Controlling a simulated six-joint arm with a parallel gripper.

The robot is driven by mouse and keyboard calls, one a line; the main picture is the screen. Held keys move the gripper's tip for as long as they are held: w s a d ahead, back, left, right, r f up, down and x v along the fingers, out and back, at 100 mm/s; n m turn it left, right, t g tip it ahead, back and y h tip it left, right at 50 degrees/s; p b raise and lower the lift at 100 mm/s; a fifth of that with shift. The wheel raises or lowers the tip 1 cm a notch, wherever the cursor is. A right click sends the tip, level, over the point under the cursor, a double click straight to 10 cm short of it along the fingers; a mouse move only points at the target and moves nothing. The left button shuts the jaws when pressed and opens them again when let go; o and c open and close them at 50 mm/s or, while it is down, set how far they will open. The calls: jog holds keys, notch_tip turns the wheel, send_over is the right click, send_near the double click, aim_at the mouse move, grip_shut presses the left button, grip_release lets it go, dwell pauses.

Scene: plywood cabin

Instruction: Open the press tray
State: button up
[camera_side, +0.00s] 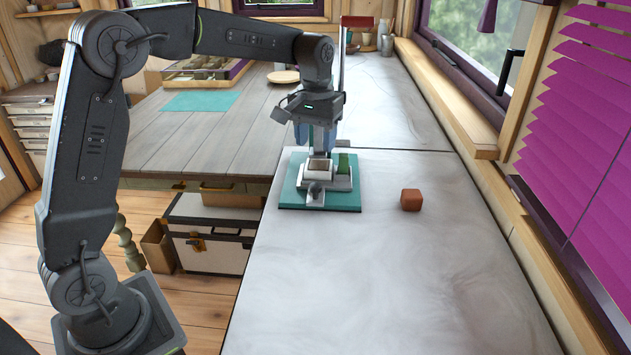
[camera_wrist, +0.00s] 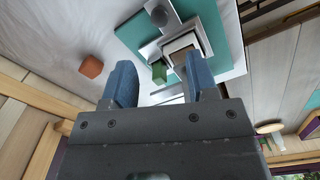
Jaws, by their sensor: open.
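The press stands on a teal base plate (camera_side: 345,201) on the grey worktop, with white and grey stepped parts (camera_side: 341,182) on it. A grey knob (camera_wrist: 158,17) sticks out on its near side in the side view. A small square part with a brownish top (camera_side: 319,165) sits in its middle; I cannot tell whether this is the tray. A green block (camera_side: 343,163) stands beside it and also shows in the wrist view (camera_wrist: 159,71). My gripper (camera_side: 316,146) points down above the press, jaws apart and empty. In the wrist view my fingers (camera_wrist: 160,80) frame the green block from above.
A reddish-brown cube (camera_side: 411,200) lies on the worktop right of the press, also in the wrist view (camera_wrist: 91,66). The worktop nearer the camera is clear. The window wall (camera_side: 480,130) bounds the right. A wooden table (camera_side: 200,135) with a teal mat (camera_side: 200,101) is behind left.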

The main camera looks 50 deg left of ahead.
aim_at(316, 185)
notch_tip(316, 185, down, 11)
jog(key=shift+r, duration=0.1)
jog(key=shift+c, duration=0.3)
grip_shut()
dwell(0.4)
